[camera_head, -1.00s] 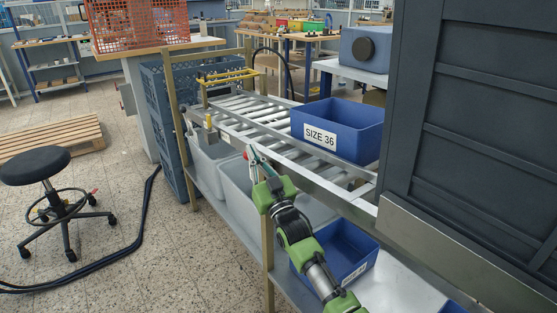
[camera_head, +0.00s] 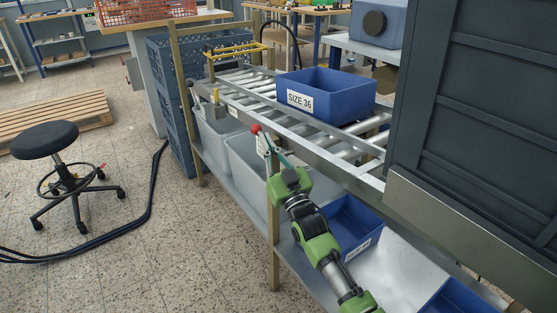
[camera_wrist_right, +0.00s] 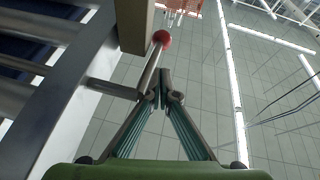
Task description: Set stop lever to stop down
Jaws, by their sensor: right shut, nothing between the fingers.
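The stop lever is a thin metal rod with a red ball knob (camera_head: 256,129) on the near side of the roller conveyor. In the right wrist view the knob (camera_wrist_right: 162,38) is just ahead of the fingertips, and its rod slants up from the conveyor's side. My right gripper (camera_head: 265,143) is shut and empty, close beside the rod below the knob. In the right wrist view its fingertips (camera_wrist_right: 164,82) lie just right of the rod; I cannot tell whether they touch it. My left gripper is not in view.
A blue SIZE 36 box (camera_head: 325,96) sits on the rollers. Grey bins (camera_head: 215,142) and another blue box (camera_head: 352,228) stand on the shelf below. A dark cabinet (camera_head: 480,110) blocks the right. A stool (camera_head: 45,140) stands on open floor at left.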

